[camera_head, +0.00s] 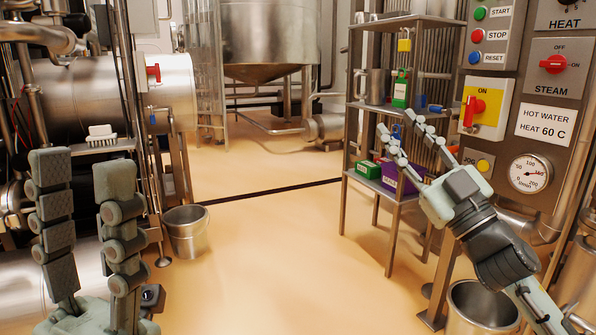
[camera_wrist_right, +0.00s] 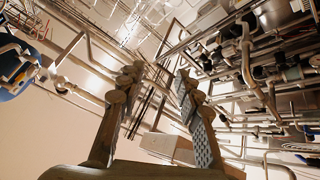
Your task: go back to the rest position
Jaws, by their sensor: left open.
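My left gripper (camera_head: 80,176) stands upright at the left of the head view, with its fingers apart and nothing between them. My right gripper (camera_head: 397,122) reaches in from the right of the head view, its fingers pointing up and left in front of the shelf rack (camera_head: 398,106). In the right wrist view my right gripper (camera_wrist_right: 158,74) has its two fingers apart and holds nothing. I cannot tell whether its fingers touch anything on the rack.
The control panel (camera_head: 543,90) is close to my right arm. A steel bucket (camera_head: 188,236) stands on the floor by the left machinery, and another bucket (camera_head: 481,308) sits below my right arm. A white brush (camera_head: 101,135) lies at left. The middle floor (camera_head: 275,265) is clear.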

